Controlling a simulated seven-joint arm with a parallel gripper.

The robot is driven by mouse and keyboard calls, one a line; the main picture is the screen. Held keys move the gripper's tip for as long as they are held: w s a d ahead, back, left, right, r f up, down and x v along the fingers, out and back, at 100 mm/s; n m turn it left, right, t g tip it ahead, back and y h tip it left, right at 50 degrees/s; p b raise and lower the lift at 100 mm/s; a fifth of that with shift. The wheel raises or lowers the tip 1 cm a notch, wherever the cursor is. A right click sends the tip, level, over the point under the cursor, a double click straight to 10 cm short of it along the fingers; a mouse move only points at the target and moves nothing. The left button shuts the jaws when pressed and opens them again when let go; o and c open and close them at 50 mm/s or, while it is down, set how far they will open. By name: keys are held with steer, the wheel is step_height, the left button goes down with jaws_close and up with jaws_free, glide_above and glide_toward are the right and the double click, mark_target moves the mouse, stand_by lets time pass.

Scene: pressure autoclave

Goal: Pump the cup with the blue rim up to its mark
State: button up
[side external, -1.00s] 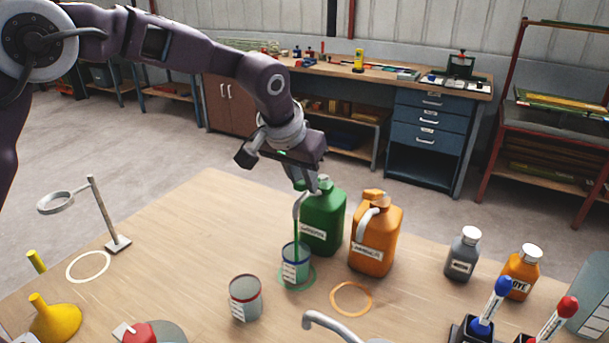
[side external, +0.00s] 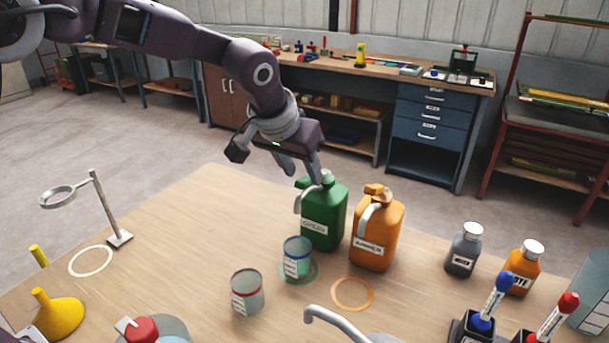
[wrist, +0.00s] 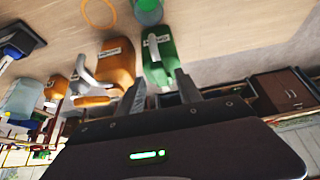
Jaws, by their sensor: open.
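The clear cup with the blue rim (side external: 298,262) stands upright on the green ring (side external: 314,272), below the spout of the green pump jug (side external: 325,222). A white label is on the cup's side; its mark and liquid level are too small to tell. In the wrist view the cup (wrist: 148,13) shows at the top edge and the green jug (wrist: 160,62) below it. My gripper (side external: 303,170) is open and empty, just above the green jug's pump head. In the wrist view its two fingers (wrist: 160,92) are spread either side of the jug's top.
An orange pump jug (side external: 376,235) stands close to the right, with an empty orange ring (side external: 352,294) before it. A red-rimmed cup (side external: 247,292) stands left of it. Grey (side external: 463,252) and orange (side external: 523,268) bottles stand further right. The table's back left is clear.

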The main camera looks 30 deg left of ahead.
steer(key=v, duration=0.4)
steer(key=shift+s+r, duration=0.15)
steer(key=shift+r, duration=0.05)
